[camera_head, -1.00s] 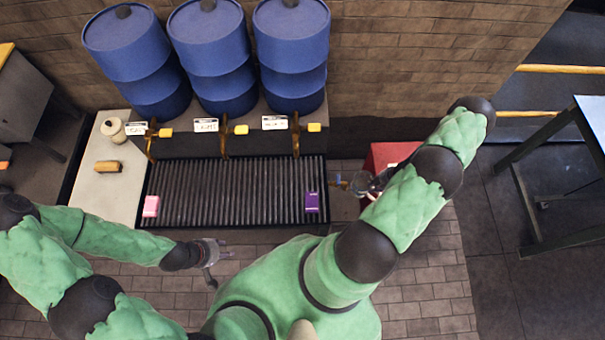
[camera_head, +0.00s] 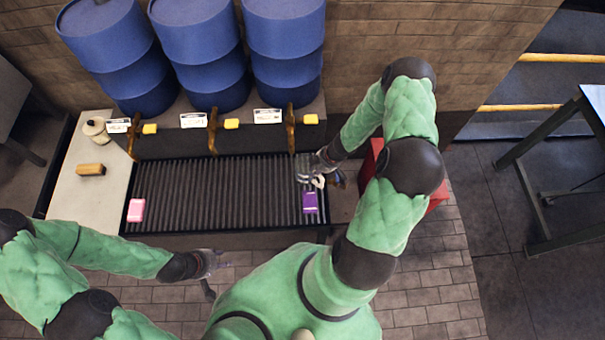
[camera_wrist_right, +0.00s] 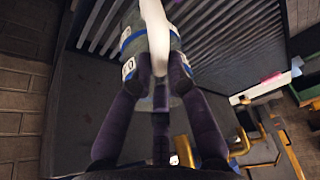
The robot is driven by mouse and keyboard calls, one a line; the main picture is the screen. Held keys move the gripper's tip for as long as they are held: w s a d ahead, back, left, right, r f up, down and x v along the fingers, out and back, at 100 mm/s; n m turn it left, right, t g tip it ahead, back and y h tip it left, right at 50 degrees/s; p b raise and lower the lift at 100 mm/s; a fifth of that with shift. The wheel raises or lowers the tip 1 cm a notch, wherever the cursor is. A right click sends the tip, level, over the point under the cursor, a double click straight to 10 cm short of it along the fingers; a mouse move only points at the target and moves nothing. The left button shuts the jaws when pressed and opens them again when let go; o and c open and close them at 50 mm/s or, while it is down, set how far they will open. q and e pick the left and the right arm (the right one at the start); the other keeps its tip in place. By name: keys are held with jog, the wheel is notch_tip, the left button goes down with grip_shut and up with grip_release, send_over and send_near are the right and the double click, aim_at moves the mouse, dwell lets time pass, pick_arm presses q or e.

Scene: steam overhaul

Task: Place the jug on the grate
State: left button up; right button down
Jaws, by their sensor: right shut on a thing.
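The grate (camera_head: 220,190) is a long dark ribbed rack in front of the barrels. My right gripper (camera_head: 313,169) is over its right end, beneath the right tap. In the right wrist view, that gripper (camera_wrist_right: 162,80) is shut on the jug's white handle (camera_wrist_right: 157,30). The greyish jug (camera_wrist_right: 130,48) with blue bands and white labels is partly hidden behind the handle and fingers. In the head view the fingers mostly cover it; I cannot tell whether it touches the grate. My left gripper (camera_head: 213,267) is open and empty in front of the grate.
A purple block (camera_head: 310,203) lies on the grate close to my right gripper, and a pink block (camera_head: 136,210) lies at its left end. Brass taps (camera_head: 291,130) hang above the back edge. Blue barrels (camera_head: 285,75) stand behind. A red box (camera_head: 438,192) is at right.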

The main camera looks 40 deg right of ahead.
jog(key=w+a+f+b, duration=0.1)
jog(key=w+b, duration=0.1)
jog(key=w+a+f+b, duration=0.1)
jog(key=a+f+b, duration=0.1)
jog(key=shift+w+a+f, duration=0.15)
jog(key=shift+w+f, duration=0.1)
jog(key=shift+w, duration=0.15)
dwell(0.4)
jog(key=shift+f, duration=0.1)
jog(key=c, duration=1.2)
grip_release()
jog(key=p+v, duration=0.6)
jog(key=v, duration=0.6)
jog(key=shift+s, duration=0.1)
